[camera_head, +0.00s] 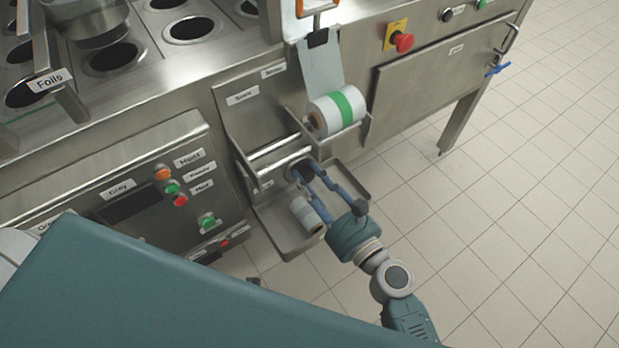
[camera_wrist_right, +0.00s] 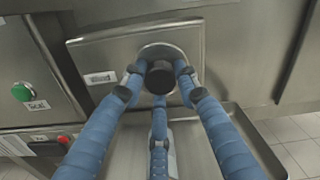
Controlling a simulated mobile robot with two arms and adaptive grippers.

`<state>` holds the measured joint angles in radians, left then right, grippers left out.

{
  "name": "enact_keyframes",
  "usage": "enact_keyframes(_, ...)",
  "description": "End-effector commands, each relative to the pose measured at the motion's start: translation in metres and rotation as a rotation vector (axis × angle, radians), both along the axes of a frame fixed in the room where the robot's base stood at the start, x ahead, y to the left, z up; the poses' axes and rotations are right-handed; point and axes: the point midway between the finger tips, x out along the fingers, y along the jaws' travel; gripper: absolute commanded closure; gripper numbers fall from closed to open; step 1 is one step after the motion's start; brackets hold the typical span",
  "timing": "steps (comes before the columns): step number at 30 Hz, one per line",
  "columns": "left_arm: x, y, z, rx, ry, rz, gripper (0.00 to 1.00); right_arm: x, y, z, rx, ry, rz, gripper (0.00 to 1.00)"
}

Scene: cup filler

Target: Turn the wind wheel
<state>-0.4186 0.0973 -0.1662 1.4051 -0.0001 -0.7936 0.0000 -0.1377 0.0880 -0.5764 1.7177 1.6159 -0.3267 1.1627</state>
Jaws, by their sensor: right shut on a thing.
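The wind wheel is a round metal disc with a black hub (camera_wrist_right: 160,77) on a flat steel plate. In the head view the wheel (camera_head: 302,168) is dark and partly covered by my fingers. My right gripper (camera_head: 307,178) comes in from the lower right with its blue fingers at the wheel. In the right wrist view the three fingers of this gripper (camera_wrist_right: 159,85) are closed around the wheel, two at the sides and one below. I cannot tell how far the wheel is turned. My left gripper is not in view.
A steel tray (camera_head: 281,238) below the wheel holds a small white roll (camera_head: 308,214). A white roll with a green stripe (camera_head: 337,110) sits above. A red emergency knob (camera_head: 402,42) is on the machine front. Tiled floor (camera_head: 530,180) is clear at right.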

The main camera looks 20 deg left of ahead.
Motion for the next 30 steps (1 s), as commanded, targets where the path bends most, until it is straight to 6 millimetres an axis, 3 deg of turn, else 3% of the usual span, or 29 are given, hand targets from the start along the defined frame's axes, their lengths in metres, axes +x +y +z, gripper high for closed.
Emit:
enact_keyframes(11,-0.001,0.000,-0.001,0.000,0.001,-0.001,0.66,-0.001,0.001,0.000,0.003,0.003,0.002,0.96)
enact_keyframes(12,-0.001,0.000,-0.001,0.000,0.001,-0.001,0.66,-0.001,0.001,0.000,0.003,0.003,0.002,0.66)
enact_keyframes(15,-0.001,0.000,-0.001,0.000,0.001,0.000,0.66,0.000,0.001,0.000,0.002,0.002,0.001,0.51)
enact_keyframes(24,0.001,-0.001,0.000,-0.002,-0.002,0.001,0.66,-0.001,-0.001,0.000,0.002,0.002,0.000,0.51)
enact_keyframes(30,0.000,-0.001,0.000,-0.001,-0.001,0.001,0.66,-0.017,-0.022,-0.001,0.001,0.005,0.000,0.51)
